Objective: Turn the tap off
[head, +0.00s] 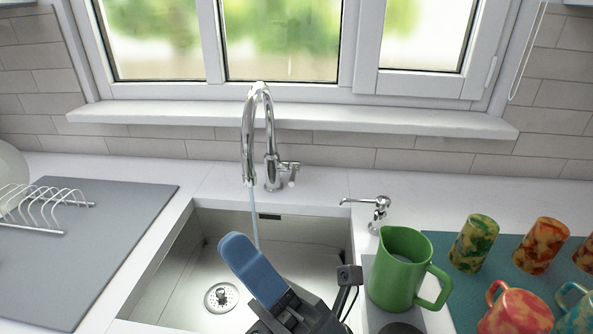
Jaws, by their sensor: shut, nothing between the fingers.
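The chrome tap (270,145) stands behind the sink, with a tall curved spout and a small lever (291,172) on its right side. A thin stream of water (254,215) falls from the spout into the sink. My gripper (240,250) is in front of the tap, over the sink basin. Its blue fingers are shut with nothing between them. It is below and in front of the lever, apart from it. My gripper hides part of the basin.
A green pitcher (402,268) stands right of the sink, near a chrome soap dispenser (378,212). Several coloured mugs stand on a teal mat (450,245) at the right. A grey mat (120,215) with a wire rack (50,208) lies left. A window sill (330,116) runs behind the tap.

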